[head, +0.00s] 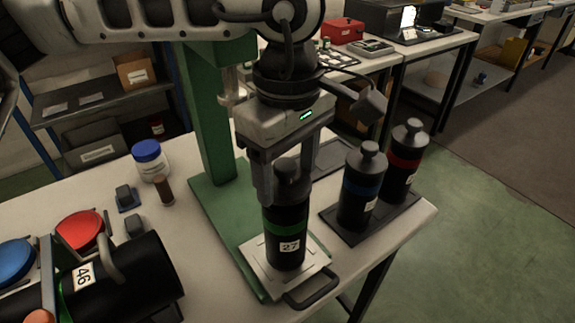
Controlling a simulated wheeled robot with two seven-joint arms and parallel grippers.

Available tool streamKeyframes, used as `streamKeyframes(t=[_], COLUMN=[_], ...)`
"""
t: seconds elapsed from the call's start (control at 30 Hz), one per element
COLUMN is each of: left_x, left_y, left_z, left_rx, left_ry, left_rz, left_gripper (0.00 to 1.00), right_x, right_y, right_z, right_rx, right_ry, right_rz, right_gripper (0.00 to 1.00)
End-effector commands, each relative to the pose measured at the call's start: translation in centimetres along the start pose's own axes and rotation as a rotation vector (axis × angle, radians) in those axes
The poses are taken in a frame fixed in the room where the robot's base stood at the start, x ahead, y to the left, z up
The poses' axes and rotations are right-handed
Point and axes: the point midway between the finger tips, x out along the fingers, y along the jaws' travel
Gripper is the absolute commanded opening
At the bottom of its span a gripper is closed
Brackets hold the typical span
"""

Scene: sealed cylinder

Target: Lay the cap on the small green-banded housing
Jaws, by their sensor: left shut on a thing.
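The small green-banded housing (288,245), a black cylinder labelled 27, stands upright on a pale square plate (259,262) with a dark handle on the green press base. My left gripper (285,190) points down over it and is shut on the black knobbed cap (288,172). The cap is at the top of the housing and looks in line with it. The fingers partly cover the cap and the seam, so I cannot tell whether it rests fully on the rim. My right gripper is out of view.
A blue-banded cylinder (360,188) and a red-banded cylinder (404,165) stand capped on a dark tray (346,236) close at right. The green press column (207,110) rises behind. At left are a large black cylinder (130,275) labelled 46, red (82,229) and blue (14,260) discs, and a blue-lidded jar (150,160).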

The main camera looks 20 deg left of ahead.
Motion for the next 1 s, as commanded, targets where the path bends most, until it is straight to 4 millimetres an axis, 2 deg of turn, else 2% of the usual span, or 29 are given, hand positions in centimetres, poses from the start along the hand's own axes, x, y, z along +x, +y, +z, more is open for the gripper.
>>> streamKeyframes(t=[0.9, 0.93, 1.0], left_x=[0.11, 0.11, 0.11], left_y=[0.00, 0.00, 0.00], left_z=[-0.02, -0.02, -0.02], left_rx=[0.000, 0.000, 0.000], left_ry=[0.000, 0.000, 0.000], left_rz=[0.001, 0.000, 0.000], left_gripper=[0.39, 0.72, 0.89], right_x=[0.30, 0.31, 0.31], right_y=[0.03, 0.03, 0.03], right_z=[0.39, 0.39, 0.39], right_rx=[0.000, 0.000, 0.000], right_ry=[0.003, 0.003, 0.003], right_rz=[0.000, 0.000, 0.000], right_gripper=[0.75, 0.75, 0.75])
